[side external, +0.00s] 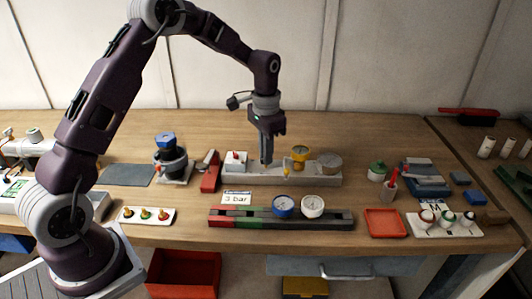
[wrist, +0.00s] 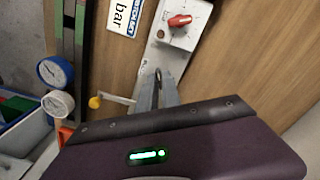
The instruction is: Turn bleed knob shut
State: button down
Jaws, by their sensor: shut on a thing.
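My gripper (side external: 267,160) points down at the long pale manifold block (side external: 322,181) on the bench, between a white box with a red lever and a yellow-topped gauge. In the wrist view its fingertips (wrist: 158,84) are close together on the block. They are shut on a small part there, which I take to be the bleed knob; the fingers hide nearly all of it, so its turn angle cannot be read. The red lever (wrist: 180,20) sits on the white box (side external: 236,162). A yellow ball-ended handle (wrist: 95,102) sticks out beside the fingers.
In front lie a dark rail (side external: 240,217) with a blue gauge (side external: 283,206) and a white gauge (side external: 312,206), and a "3 bar" card (side external: 237,198). A red block (side external: 210,180) stands left of the manifold. A red tray (side external: 386,222) is at right. The bench behind is clear.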

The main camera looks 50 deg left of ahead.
jog(key=m, duration=0.6)
jog(key=shift+m, duration=0.3)
dwell(0.5)
jog(key=c, duration=1.5)
grip_release()
jog(key=shift+c, duration=0.2)
notch_tip(320, 180, up, 7)
jog(key=shift+r, duration=0.1)
